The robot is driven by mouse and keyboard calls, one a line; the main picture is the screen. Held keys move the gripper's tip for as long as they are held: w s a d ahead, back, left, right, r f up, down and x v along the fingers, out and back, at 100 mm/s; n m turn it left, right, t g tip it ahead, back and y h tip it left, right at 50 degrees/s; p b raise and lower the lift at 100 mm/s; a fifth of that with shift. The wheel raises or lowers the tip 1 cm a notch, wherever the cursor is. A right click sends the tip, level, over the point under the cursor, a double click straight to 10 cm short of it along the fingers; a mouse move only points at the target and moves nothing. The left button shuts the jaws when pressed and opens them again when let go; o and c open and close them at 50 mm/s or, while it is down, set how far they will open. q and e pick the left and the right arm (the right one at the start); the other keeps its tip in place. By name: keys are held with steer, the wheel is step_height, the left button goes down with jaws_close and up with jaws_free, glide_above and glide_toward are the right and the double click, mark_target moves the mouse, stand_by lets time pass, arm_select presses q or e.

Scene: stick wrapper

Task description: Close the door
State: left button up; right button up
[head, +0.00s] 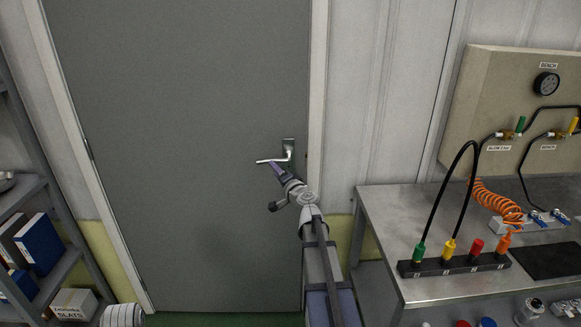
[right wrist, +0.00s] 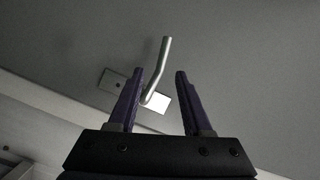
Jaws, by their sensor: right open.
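The grey door (head: 180,150) fills the left and middle of the head view. It looks flush or nearly flush in its pale frame; I cannot tell whether it is latched. A silver lever handle (head: 265,161) sits on a plate near its right edge. My right gripper (head: 273,167) is at the lever. In the right wrist view, the gripper (right wrist: 159,74) is open, and the bent lever (right wrist: 156,75) shows between its purple fingers, close to the left one. I cannot tell whether they touch. My left gripper is out of view.
A metal workbench (head: 385,215) with hoses, coloured plugs (head: 455,263) and a gauge panel (head: 490,95) stands right of the door. A shelf with blue binders (head: 40,249) and a box (head: 72,303) stands at the left.

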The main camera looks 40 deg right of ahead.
steer(key=shift+w+d+m, duration=0.35)
steer(key=shift+w+d, duration=0.05)
steer(key=shift+w, duration=0.8)
steer(key=shift+w+d+m, duration=0.35)
steer(key=shift+w+m, duration=0.05)
steer(key=shift+w, duration=0.8)
steer(key=shift+w+d+m, duration=0.35)
steer(key=shift+w+d, duration=0.05)
steer(key=shift+w, duration=0.8)
steer(key=shift+r, duration=0.1)
jaws_close()
